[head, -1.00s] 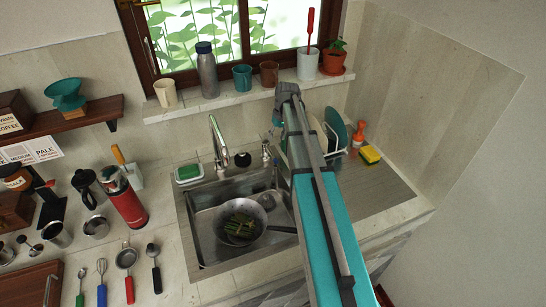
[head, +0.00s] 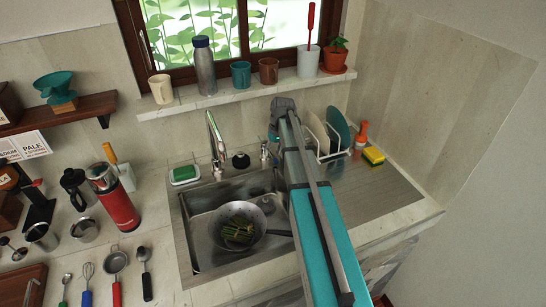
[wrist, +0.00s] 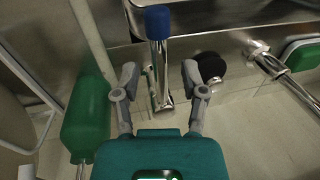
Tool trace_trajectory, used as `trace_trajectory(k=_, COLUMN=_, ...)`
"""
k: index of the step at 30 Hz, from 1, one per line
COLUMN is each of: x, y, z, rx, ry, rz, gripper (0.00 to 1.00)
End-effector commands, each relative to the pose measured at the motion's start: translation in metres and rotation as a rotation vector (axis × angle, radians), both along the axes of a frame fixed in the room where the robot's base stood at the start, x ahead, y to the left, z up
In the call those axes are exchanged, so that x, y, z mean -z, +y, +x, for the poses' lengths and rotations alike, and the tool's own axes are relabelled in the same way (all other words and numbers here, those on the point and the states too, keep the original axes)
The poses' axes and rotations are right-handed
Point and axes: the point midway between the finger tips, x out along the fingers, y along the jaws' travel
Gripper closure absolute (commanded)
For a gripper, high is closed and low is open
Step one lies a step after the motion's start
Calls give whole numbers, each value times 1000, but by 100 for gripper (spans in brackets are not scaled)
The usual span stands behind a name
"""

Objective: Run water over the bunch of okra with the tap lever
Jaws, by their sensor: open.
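The bunch of okra (head: 238,228) lies in a round metal pan (head: 262,217) with a black handle, inside the sink. The chrome tap spout (head: 214,135) arches over the sink's back edge. The tap lever (head: 264,152) stands right of the spout, close to my arm. In the wrist view, the lever's blue tip (wrist: 157,22) points to the top of the picture, and its chrome base is between my fingers in the picture. My gripper (wrist: 160,76) is open; neither finger visibly touches the lever. In the head view my arm hides the fingers. No water shows from the spout.
A black knob (head: 241,160) sits between spout and lever; it also shows near a finger in the wrist view (wrist: 209,66). A green object (wrist: 86,112) stands left in the wrist view. A dish rack (head: 330,150) holds plates. A sponge dish (head: 185,174) is left of the spout.

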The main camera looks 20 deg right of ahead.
Motion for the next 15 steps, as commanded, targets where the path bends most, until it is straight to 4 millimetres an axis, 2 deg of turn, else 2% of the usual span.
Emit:
trace_trajectory(k=4, x=7, y=1, z=0, rx=0, ry=0, rz=0, gripper=45)
trace_trajectory(k=15, x=8, y=2, z=0, rx=-1, ry=0, rz=0, gripper=45)
